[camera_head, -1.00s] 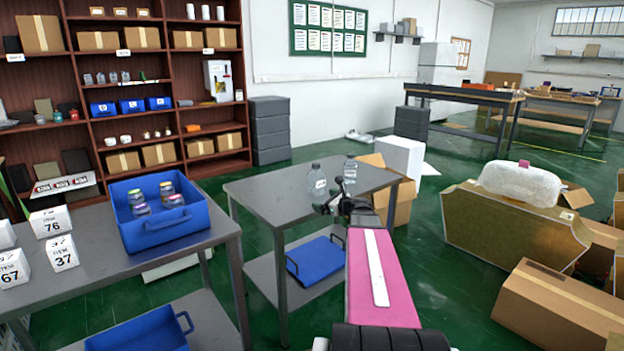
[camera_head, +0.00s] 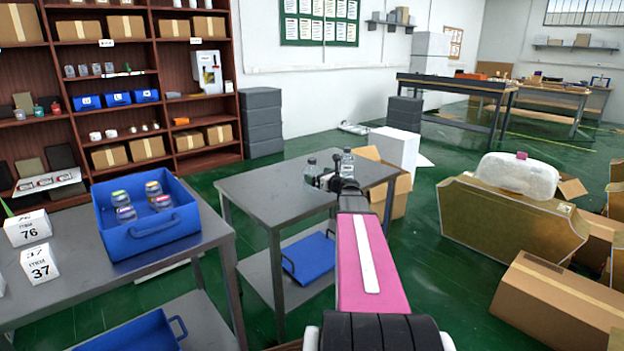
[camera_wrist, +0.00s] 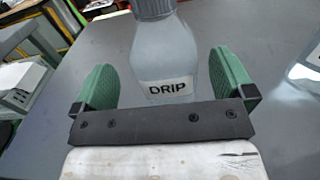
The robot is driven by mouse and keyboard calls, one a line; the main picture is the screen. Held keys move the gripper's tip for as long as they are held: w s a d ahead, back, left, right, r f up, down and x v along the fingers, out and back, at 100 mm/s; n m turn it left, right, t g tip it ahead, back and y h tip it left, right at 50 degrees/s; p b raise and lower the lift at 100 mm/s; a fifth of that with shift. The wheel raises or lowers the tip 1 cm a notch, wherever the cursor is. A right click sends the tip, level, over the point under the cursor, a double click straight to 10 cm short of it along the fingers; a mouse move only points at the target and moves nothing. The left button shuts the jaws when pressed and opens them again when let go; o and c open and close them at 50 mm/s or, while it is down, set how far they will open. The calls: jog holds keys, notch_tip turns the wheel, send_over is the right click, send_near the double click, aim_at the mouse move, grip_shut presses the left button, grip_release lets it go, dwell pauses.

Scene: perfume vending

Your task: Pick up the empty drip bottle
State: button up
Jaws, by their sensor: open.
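A clear, grey-looking bottle labelled DRIP (camera_wrist: 166,68) stands upright between the two green fingers of my gripper (camera_wrist: 164,75) in the wrist view. The fingers are open, one on each side, with a visible gap at each. I see no contents in it. A second bottle (camera_wrist: 304,72) with a label is cut off at the right edge. In the head view a left bottle (camera_head: 311,173) and a right bottle (camera_head: 347,163) stand on the grey table (camera_head: 262,190). My gripper (camera_head: 330,183) is low beside them and partly covers their lower parts.
A blue bin (camera_head: 150,238) with several small jars stands on the left table, near number cards (camera_head: 40,262). A blue tray (camera_head: 308,258) lies on the lower shelf. Cardboard boxes (camera_head: 545,310) and a wrapped white bundle (camera_head: 517,174) are at right.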

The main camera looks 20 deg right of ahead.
jog(key=x, duration=0.4)
jog(key=shift+w+d, duration=0.1)
jog(key=shift+w, duration=0.25)
jog(key=shift+r, duration=0.1)
jog(key=shift+c, duration=0.3)
jog(key=shift+s, duration=0.1)
jog(key=c, duration=0.9)
jog(key=shift+o, duration=0.2)
